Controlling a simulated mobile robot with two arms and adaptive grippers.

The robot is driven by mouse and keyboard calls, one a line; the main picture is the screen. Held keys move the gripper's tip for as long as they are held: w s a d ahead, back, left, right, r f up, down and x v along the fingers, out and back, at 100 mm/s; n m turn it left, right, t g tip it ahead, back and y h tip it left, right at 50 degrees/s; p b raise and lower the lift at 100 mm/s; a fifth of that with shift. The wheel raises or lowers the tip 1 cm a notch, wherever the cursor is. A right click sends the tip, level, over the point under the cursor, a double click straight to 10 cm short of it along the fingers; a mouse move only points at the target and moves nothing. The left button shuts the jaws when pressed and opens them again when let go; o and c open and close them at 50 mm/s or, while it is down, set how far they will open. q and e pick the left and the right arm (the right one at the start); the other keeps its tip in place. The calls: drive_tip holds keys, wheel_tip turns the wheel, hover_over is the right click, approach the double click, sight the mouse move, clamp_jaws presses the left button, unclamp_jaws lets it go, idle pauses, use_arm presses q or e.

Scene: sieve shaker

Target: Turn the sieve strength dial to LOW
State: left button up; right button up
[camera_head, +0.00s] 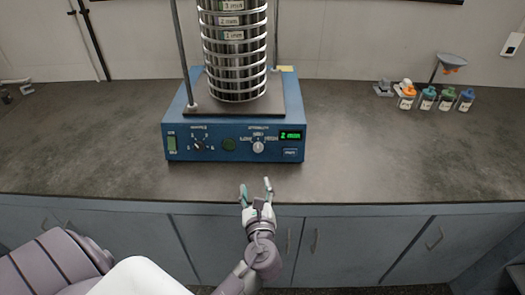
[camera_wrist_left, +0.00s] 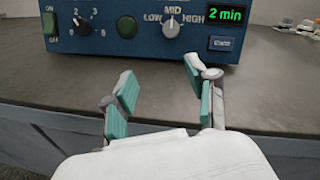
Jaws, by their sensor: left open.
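The blue sieve shaker (camera_head: 182,138) stands on the dark counter with a steel sieve stack (camera_head: 235,50) on top. Its strength dial (camera_head: 258,147) is a light grey knob on the front panel, right of a round green button. In the left wrist view the dial (camera_wrist_left: 171,28) sits below the word MID, with LOW to its left and HIGH to its right; its mark looks turned up toward MID. My left gripper (camera_head: 256,186) is open and empty, in front of the panel and apart from the dial. Its spread fingers also show in the left wrist view (camera_wrist_left: 160,88). My right gripper is not in view.
The panel also has an ON/OFF switch (camera_wrist_left: 49,22), a numbered dial (camera_wrist_left: 81,26), the green button (camera_wrist_left: 127,27) and a display reading 2 min (camera_wrist_left: 226,14). Several small bottles (camera_head: 428,100) stand at the back right. The counter (camera_head: 375,150) beside the shaker is clear.

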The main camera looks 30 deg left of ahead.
sight(258, 149)
use_arm(q)
drive_tip(key=shift+w+d+r+m+t, duration=0.25)
drive_tip(key=shift+w+r+m, duration=0.1)
drive_tip(key=shift+m, duration=0.2)
drive_tip(key=shift+w+d+r+m+t, duration=0.25)
drive_tip(key=shift+w+r+m, duration=0.1)
drive_tip(key=shift+m, duration=0.2)
drive_tip(key=shift+w+a, duration=0.25)
drive_tip(key=shift+w, duration=0.05)
drive_tip(key=p+x, duration=0.1)
drive_tip(key=x, duration=1.2)
drive_tip(key=shift+a+r, duration=0.1)
drive_tip(key=shift+r, duration=0.05)
clamp_jaws()
